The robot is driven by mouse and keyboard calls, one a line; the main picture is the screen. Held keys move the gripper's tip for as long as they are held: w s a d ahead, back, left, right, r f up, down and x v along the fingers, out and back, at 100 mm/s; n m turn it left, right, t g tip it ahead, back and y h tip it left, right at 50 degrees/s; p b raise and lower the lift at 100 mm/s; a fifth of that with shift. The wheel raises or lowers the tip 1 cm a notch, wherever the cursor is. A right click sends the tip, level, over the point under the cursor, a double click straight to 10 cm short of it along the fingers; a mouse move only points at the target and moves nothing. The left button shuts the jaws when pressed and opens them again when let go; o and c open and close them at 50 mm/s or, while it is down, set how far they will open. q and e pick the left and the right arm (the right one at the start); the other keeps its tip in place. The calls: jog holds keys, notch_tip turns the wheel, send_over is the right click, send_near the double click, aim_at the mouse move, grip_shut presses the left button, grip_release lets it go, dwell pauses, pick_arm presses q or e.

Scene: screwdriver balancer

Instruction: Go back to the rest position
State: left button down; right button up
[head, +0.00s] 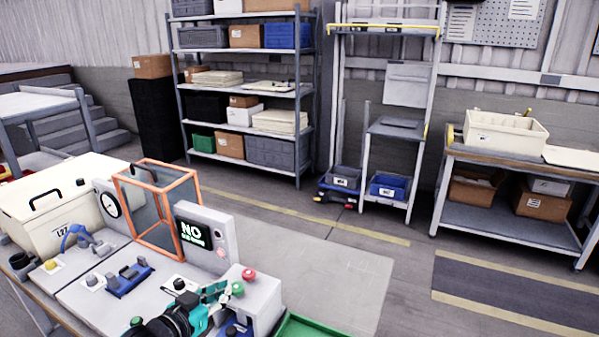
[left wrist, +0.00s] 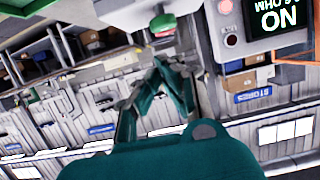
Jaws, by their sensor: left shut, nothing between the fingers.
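My left gripper (head: 218,289), black and teal, is low in the head view, above the front of the workbench (head: 75,292). Its fingers are shut and empty, beside the grey button box (head: 262,300) with its red and green buttons. In the left wrist view the teal fingers (left wrist: 160,68) come together at the tips, and the red and green buttons show beyond them. I cannot tell the exact gap to the box. My right gripper is in neither view.
A green tray edge (head: 310,328) is at the front. Shelves (head: 247,89) stand behind. The floor right of the bench (head: 345,280) is clear.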

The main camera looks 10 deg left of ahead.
pick_arm(q)
jog(key=s+d+f+g+y, duration=0.1)
jog(key=s+d+f+g, duration=0.2)
jog(key=s+f, duration=0.45)
jog(key=s+a+f+n+g+y, duration=0.1)
jog(key=s+f+g+y, duration=0.2)
jog(key=s, duration=0.9)
jog(key=s+f+n+g+y, duration=0.1)
jog(key=s+f+g, duration=0.25)
jog(key=s, duration=0.85)
notch_tip(320, 180, down, 26)
jog(key=g, duration=0.2)
jog(key=s+a+f+g+b, duration=0.1)
jog(key=s+a+f, duration=0.2)
jog(key=s+f, duration=1.4)
jog(key=shift+s, duration=0.2)
jog(key=shift+f, duration=0.1)
